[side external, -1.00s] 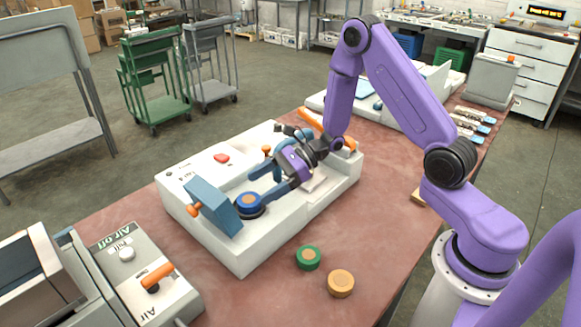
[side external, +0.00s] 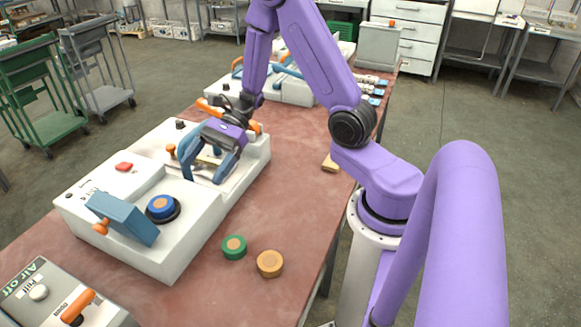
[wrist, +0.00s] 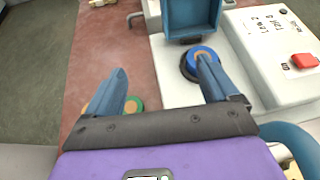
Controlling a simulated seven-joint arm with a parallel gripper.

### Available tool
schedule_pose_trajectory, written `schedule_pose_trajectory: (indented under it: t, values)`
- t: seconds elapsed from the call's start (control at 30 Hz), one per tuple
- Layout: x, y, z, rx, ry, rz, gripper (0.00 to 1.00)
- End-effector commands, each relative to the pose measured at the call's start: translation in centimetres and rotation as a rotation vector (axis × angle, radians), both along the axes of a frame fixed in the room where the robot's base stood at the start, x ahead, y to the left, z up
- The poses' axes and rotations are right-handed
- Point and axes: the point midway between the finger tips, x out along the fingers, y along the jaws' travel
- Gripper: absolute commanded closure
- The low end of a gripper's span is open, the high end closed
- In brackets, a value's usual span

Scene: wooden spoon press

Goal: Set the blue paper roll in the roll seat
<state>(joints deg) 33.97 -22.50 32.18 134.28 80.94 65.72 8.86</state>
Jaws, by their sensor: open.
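The blue paper roll (side external: 161,206) with its tan core sits flat on the round black roll seat (side external: 178,216) of the white press (side external: 190,245). It also shows in the wrist view (wrist: 194,52), partly covered by my right finger. The dark seat rim (wrist: 184,68) shows around it. My gripper (side external: 203,180) is open and empty, to the right of the roll and apart from it, over the press. In the wrist view its two fingers (wrist: 162,66) are spread wide with nothing between them.
A blue tilted flap (side external: 128,217) with an orange knob stands just left of the seat. A green roll (side external: 234,247) and a yellow-orange roll (side external: 270,263) lie on the red table in front of the press. A red button (side external: 124,167) is on the press top.

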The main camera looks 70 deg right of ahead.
Motion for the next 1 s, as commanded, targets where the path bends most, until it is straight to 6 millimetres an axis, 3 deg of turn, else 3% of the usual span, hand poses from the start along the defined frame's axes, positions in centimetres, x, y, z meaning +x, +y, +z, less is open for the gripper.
schedule_pose_trajectory:
  t: [0.1, 0.2, 0.33, 0.5, 0.7, 1.0]
  values:
    - [-4.3, 2.9, 1.2, -0.075, -0.093, 0.287, 0.13]
    - [-8.0, 4.4, 1.9, -0.136, -0.177, 0.526, 0.13]
    - [-12.6, 5.0, 2.4, -0.211, -0.302, 0.827, 0.13]
    - [-17.5, 4.4, 3.0, -0.303, -0.491, 1.209, 0.13]
    - [-21.3, 2.6, 3.6, -0.398, -0.759, 1.632, 0.13]
    - [-23.3, 0.7, 5.1, -0.507, -1.227, 2.145, 0.13]
